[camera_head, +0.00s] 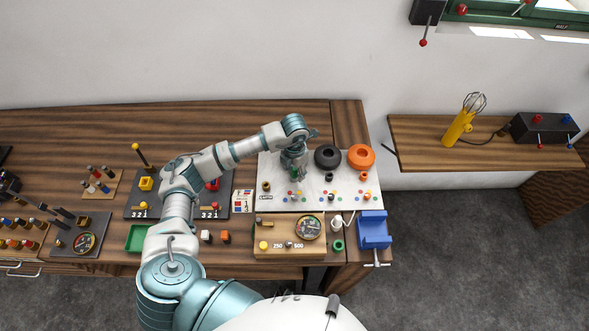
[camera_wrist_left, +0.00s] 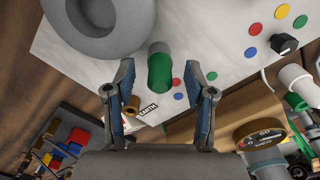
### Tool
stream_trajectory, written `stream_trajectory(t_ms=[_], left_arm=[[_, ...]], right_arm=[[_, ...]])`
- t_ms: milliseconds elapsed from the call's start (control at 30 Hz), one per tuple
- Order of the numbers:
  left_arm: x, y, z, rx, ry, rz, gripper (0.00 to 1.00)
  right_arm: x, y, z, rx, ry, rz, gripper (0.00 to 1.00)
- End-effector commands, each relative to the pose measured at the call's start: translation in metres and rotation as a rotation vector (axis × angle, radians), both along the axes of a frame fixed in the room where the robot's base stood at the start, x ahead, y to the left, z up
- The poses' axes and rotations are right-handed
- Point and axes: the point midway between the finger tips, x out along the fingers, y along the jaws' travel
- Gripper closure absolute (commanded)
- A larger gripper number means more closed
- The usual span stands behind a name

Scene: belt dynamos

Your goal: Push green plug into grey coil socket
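The green plug (camera_wrist_left: 159,72) is a short green cylinder with a grey end, seen in the left wrist view over the white board (camera_wrist_left: 225,88). The grey coil (camera_wrist_left: 99,42) is a thick ring with a dark centre at the top left of that view. My left gripper (camera_wrist_left: 159,68) is open, with one finger on each side of the plug and a visible gap to both. In the head view the left gripper (camera_head: 294,170) is over the left part of the white board and hides most of the grey coil. The right gripper is out of view.
A black coil (camera_head: 327,157) and an orange coil (camera_head: 361,157) stand right of the gripper. A wooden meter box (camera_head: 276,236) and a blue vise (camera_head: 374,232) are at the front. A brass post (camera_wrist_left: 132,104) stands near the left finger in the wrist view.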

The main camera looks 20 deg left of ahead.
Motion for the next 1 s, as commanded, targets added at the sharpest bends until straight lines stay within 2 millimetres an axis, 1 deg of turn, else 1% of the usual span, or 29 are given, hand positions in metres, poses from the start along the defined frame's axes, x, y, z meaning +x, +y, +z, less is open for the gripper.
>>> stream_trajectory(t_ms=[167,267,367,600,700,833,900,1000], left_arm=[[0.000,0.000,0.000,0.000,0.000,0.000,0.46],[0.001,0.000,0.005,0.000,-0.001,0.000,0.46],[0.001,0.000,0.019,0.000,-0.004,0.000,0.46],[0.001,0.000,0.072,-0.001,-0.004,-0.001,0.46],[0.001,0.000,0.092,-0.001,-0.003,0.000,0.46],[0.001,0.000,0.110,-0.001,-0.001,0.000,0.46],[0.001,0.000,0.115,-0.001,-0.001,0.000,0.46],[0.001,0.000,0.119,-0.001,0.000,0.000,0.46]], right_arm=[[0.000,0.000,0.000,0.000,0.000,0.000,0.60],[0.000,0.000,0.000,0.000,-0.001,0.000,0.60],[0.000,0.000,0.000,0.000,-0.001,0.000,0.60],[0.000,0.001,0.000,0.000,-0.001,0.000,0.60],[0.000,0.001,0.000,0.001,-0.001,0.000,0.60],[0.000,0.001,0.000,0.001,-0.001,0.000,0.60],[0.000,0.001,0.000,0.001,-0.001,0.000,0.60],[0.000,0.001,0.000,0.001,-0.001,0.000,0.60]])
